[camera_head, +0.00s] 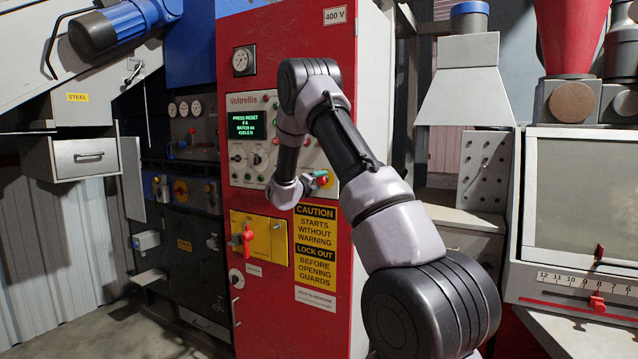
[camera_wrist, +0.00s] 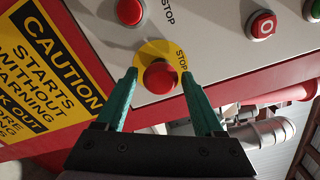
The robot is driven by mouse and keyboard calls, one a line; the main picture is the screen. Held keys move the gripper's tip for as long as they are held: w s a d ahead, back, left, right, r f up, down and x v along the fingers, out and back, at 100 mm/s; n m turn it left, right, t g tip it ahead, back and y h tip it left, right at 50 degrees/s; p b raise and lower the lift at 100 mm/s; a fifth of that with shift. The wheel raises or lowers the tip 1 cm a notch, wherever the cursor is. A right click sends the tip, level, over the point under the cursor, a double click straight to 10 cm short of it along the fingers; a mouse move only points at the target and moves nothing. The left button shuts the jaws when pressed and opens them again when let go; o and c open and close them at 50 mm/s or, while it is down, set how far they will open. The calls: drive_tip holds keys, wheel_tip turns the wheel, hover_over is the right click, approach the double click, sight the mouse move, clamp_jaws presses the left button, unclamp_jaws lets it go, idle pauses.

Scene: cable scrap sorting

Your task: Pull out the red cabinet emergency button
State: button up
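The emergency button (camera_wrist: 160,78) is a round red mushroom head on a yellow disc marked STOP, on the cabinet's grey control panel. In the wrist view my gripper (camera_wrist: 158,73) has one green finger on each side of the button head. Narrow gaps seem to show between the fingers and the head, so the gripper looks open around it; I cannot tell whether either finger touches. In the head view the red cabinet (camera_head: 262,325) stands in the middle. My gripper (camera_head: 318,176) is at the panel's right edge and largely covers the button and its yellow disc.
Another red button (camera_wrist: 130,11) and a red button with a white ring (camera_wrist: 262,25) are near the emergency button. A yellow caution sign (camera_head: 315,243) is below it. A red switch handle (camera_head: 247,238) sticks out on a yellow plate at the lower left.

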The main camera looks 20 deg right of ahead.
drive_tip(key=v, duration=1)
drive_tip(key=shift+s+a, duration=0.25)
drive_tip(key=shift+s, duration=0.05)
